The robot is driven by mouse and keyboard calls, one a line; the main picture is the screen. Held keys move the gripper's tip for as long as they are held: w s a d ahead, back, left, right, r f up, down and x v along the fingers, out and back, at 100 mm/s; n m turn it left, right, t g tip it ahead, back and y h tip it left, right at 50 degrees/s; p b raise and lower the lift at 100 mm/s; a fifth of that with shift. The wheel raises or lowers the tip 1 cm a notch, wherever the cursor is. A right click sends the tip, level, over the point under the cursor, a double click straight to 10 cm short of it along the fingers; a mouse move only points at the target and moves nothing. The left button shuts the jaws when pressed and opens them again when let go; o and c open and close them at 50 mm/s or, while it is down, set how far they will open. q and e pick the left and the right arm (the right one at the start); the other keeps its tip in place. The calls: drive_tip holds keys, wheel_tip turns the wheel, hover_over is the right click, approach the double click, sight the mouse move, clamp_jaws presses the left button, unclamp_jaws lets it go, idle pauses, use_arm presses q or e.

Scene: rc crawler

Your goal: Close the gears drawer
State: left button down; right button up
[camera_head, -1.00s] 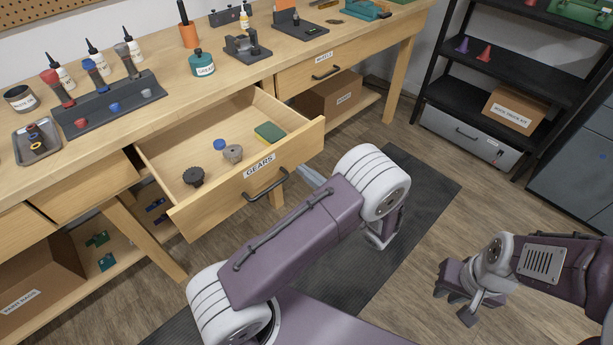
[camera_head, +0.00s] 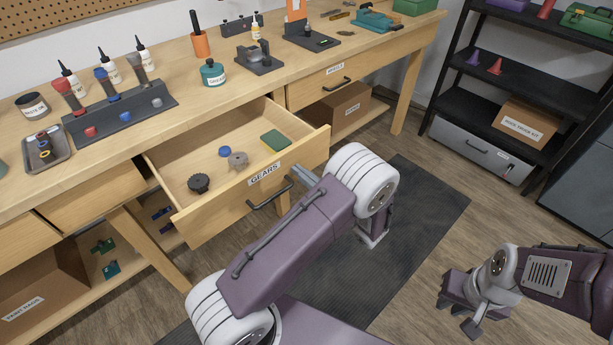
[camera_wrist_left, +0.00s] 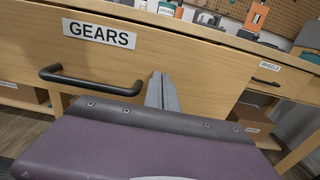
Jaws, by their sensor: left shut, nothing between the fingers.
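The gears drawer (camera_head: 230,207) stands pulled out of the workbench, with its GEARS label (camera_head: 264,174) and dark bar handle (camera_head: 270,194) on the front. The label (camera_wrist_left: 99,33) and handle (camera_wrist_left: 92,80) also show in the left wrist view. Inside lie a dark gear (camera_head: 199,183), a grey gear (camera_head: 238,160), a blue piece (camera_head: 225,151) and a green block (camera_head: 275,141). My left gripper (camera_head: 303,173) is shut and empty at the drawer front, right of the handle; its fingertips (camera_wrist_left: 162,80) look close to the wood, contact unclear. My right gripper (camera_head: 459,306) hangs away at the lower right.
The workbench top (camera_head: 215,95) holds bottles, trays and tools. The closed wheels drawer (camera_head: 340,80) is to the right, above a cardboard box (camera_head: 335,110). A black shelf (camera_head: 480,115) stands far right. Floor between bench and shelf is clear, with a dark mat (camera_head: 425,220).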

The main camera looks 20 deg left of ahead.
use_arm(q)
drive_tip(key=x, duration=1.1)
drive_tip(key=shift+a+p, duration=0.3)
drive_tip(key=shift+p, duration=0.05)
drive_tip(key=b+x, duration=0.2)
drive_tip(key=x, duration=1.2)
drive_tip(key=shift+f, duration=0.1)
drive_tip(key=shift+w+a+b, duration=0.25)
drive_tip(key=shift+a+b, duration=0.05)
drive_tip(key=shift+a, duration=0.3)
drive_tip(key=shift+r, duration=0.4)
